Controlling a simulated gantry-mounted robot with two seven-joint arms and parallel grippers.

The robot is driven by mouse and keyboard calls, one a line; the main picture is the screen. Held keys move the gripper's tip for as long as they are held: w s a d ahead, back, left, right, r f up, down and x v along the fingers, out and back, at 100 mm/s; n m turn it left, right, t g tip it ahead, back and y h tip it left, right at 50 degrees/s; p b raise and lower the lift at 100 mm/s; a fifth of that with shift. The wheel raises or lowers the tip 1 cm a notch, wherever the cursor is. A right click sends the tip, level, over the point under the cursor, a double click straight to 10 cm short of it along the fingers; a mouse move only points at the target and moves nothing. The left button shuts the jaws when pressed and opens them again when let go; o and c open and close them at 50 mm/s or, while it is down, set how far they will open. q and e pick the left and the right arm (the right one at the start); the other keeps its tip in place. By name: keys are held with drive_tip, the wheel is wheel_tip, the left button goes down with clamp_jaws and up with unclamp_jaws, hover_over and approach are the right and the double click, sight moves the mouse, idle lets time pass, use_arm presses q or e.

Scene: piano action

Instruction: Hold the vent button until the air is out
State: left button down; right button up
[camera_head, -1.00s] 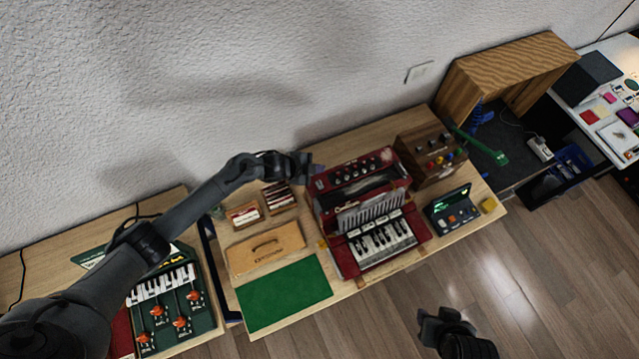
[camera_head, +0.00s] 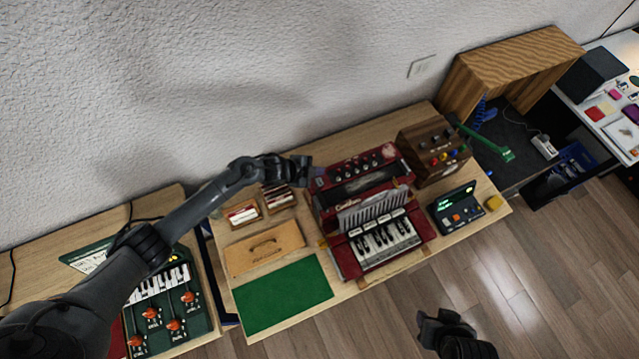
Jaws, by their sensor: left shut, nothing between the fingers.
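A red accordion (camera_head: 352,215) with white and black keys and pale bellows stands on the wooden table. I cannot make out the vent button on it. My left gripper (camera_head: 306,168) is shut and empty at the accordion's upper left end, close to its side; whether it touches cannot be told. My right gripper (camera_head: 428,322) is over the floor in front of the table, apart from the accordion, and its fingers are too dark to read.
A wooden box with coloured knobs (camera_head: 434,152) and a small device with a lit screen (camera_head: 458,208) stand right of the accordion. A wooden case (camera_head: 264,248) and a green mat (camera_head: 283,294) lie left. A green keyboard panel (camera_head: 192,318) is at lower left.

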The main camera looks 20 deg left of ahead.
sight(317, 183)
use_arm(q)
wheel_tip(317, 183, down, 4)
drive_tip(key=b, duration=0.2)
drive_tip(key=shift+f+b, duration=0.1)
drive_tip(key=shift+b, duration=0.25)
idle(0.3)
idle(0.7)
idle(0.7)
drive_tip(key=shift+f, duration=0.2)
drive_tip(key=shift+f, duration=0.1)
drive_tip(key=shift+f+b, duration=0.15)
drive_tip(key=shift+b, duration=0.2)
